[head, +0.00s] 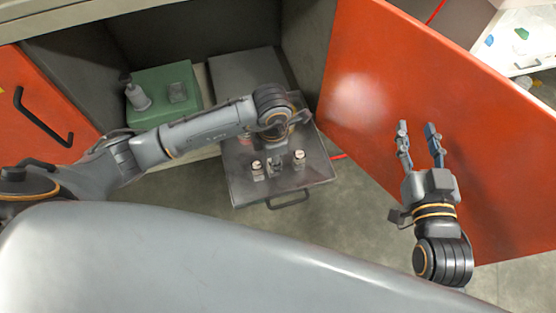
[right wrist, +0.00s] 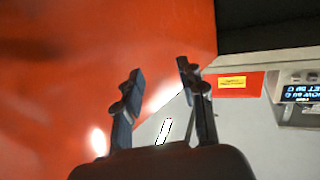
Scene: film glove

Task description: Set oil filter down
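A grey pulled-out tray (head: 238,186) with a front handle extends from the low cabinet in the head view. Small pale-topped cylinders stand on it, one at the left (head: 257,168) and one at the right (head: 299,158). I cannot tell which, if either, is the oil filter. My left arm reaches over this tray; its wrist covers the tray's middle, and the left gripper's fingertips are not clear. My right gripper (head: 419,134) is open and empty in front of the red door. Its spread fingers also show in the right wrist view (right wrist: 158,84), with nothing between them.
The open red cabinet door (head: 385,95) stands close beyond my right gripper. Another red door (head: 35,115) with a black handle is at far left. Floor shows below the tray.

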